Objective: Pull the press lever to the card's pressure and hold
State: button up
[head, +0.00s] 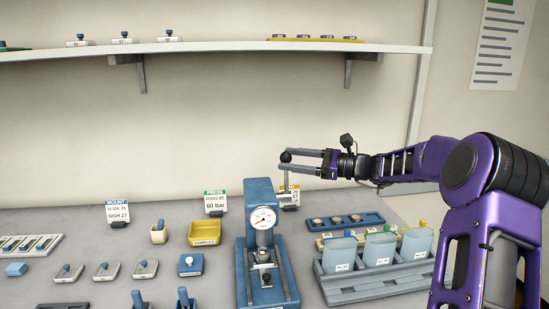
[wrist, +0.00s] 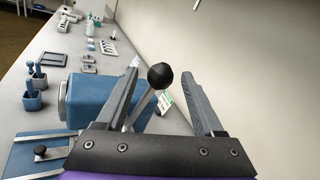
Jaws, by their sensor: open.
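The blue press (head: 262,250) stands upright on the bench, with a round white gauge (head: 263,217) on its front; its reading is too small to tell. Its lever rises at the right side and ends in a black ball knob (head: 286,156). The wrist view shows the knob (wrist: 160,77) between my fingers, with gaps on both sides. My gripper (head: 284,163) is open, its fingertips around the knob from the right. In the wrist view my gripper (wrist: 163,66) has fingers wide apart. The green-topped press card (head: 215,203) reads "60 bar".
A grey rack with pale blue containers (head: 378,250) stands right of the press, below my arm. A blue tray (head: 343,222) lies behind it. A yellow bin (head: 205,231) and small tools stand to the left. A shelf (head: 200,48) runs above along the wall.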

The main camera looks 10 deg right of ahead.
jog(key=x, duration=0.5)
grip_shut()
dwell(0.3)
dwell(1.0)
